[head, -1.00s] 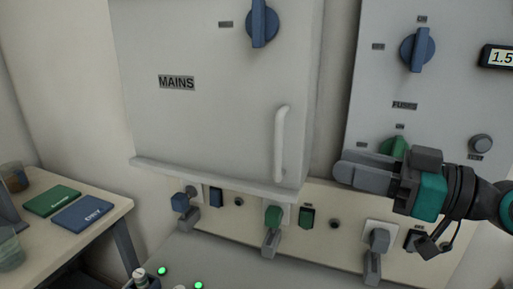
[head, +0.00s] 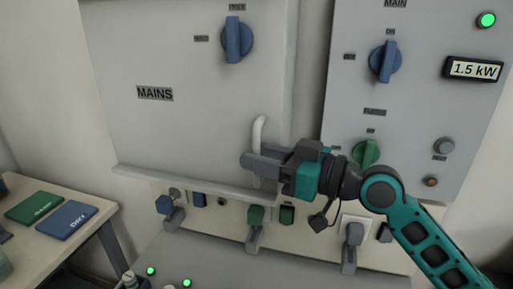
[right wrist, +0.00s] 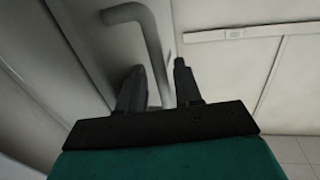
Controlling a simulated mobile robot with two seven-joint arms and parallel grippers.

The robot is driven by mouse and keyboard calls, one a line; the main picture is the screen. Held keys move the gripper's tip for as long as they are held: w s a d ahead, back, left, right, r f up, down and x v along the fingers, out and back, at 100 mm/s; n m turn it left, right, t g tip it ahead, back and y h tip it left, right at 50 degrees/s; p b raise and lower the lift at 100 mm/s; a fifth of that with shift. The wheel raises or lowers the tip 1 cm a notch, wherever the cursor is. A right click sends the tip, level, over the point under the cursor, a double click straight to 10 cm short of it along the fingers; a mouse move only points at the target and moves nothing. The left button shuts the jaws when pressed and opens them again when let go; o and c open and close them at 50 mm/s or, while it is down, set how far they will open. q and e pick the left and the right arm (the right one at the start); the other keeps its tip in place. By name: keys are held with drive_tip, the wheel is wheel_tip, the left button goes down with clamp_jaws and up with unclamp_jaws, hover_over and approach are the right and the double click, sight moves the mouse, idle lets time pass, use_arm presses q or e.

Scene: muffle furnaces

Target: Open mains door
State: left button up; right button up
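The mains door (head: 190,115) is a pale grey panel labelled MAINS, and it looks closed. Its light vertical bar handle (head: 258,132) is near the lower right edge. My right gripper (head: 258,164) is at the lower part of the handle and hides some of it. In the right wrist view, the handle (right wrist: 152,45) runs down between the two dark fingers of this gripper (right wrist: 160,82), with a gap visible beside it. The fingers are apart. A blue rotary knob (head: 235,40) is near the top of the door. My left gripper is not in view.
Right of the door, a grey panel (head: 345,100) carries a blue knob (head: 385,62), a green knob (head: 366,152) and a 1.5 kW display (head: 474,69). Plugs and switches line the wall strip below. A side table (head: 85,222) with booklets stands at left.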

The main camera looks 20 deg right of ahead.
drive_tip(key=shift+w+a, duration=0.4)
clamp_jaws()
idle(0.4)
